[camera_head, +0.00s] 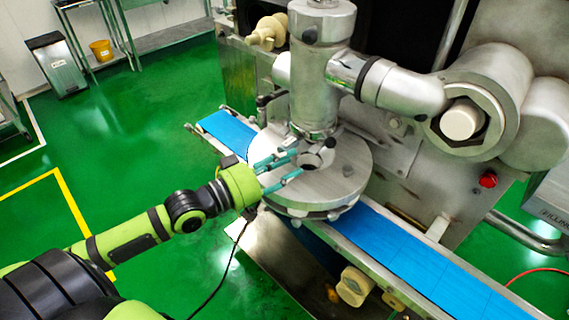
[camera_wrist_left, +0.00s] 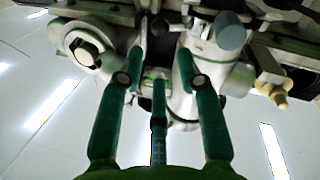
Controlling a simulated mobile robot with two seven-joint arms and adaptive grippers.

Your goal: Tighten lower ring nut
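The silver vertical cylinder (camera_head: 313,85) of the encrusting machine stands over a round metal plate (camera_head: 345,165). A metal ring (camera_head: 313,131) at the cylinder's lower end looks like the lower ring nut; how tight it sits cannot be told. My left gripper (camera_head: 298,164) has green fingers and reaches in from the left, just below the ring and over the plate. In the left wrist view the gripper (camera_wrist_left: 160,58) points up with its fingers spread and nothing clearly held. The cylinder (camera_wrist_left: 188,85) shows behind the right finger, which partly hides it. My right gripper is not in view.
A blue conveyor belt (camera_head: 400,255) runs beneath the plate. A horizontal metal pipe (camera_head: 400,90) joins the cylinder on the right. A red button (camera_head: 488,180) is on the machine's front. Open green floor (camera_head: 150,140) lies to the left.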

